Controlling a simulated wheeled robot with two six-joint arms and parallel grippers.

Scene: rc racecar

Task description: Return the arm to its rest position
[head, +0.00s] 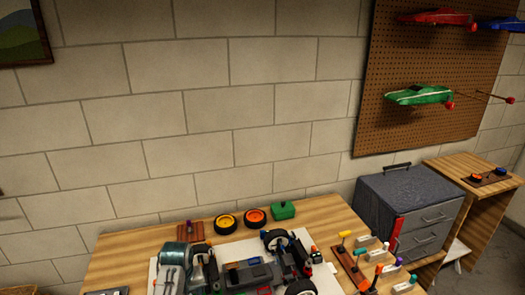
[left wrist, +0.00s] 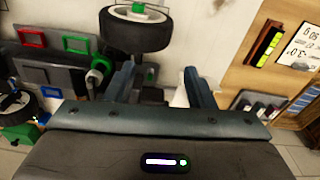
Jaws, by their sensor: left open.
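The RC car (head: 255,275) sits on a white mat on the wooden bench, its near part cut off by the bottom edge of the head view. My left gripper (head: 171,280) is low at the left end of the car. In the left wrist view my left gripper (left wrist: 160,84) has its two fingers apart, with nothing clearly held between them. A car wheel (left wrist: 137,28) shows just beyond the fingers, and the car body (left wrist: 60,75) lies to the left. My right gripper is in neither view.
Two loose wheels, yellow-rimmed (head: 225,224) and orange-rimmed (head: 255,217), and a green box (head: 283,210) lie behind the car. Coloured-handled tools (head: 345,234) stand at the right. A grey drawer cabinet (head: 412,205) stands beyond. The space above the bench is clear.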

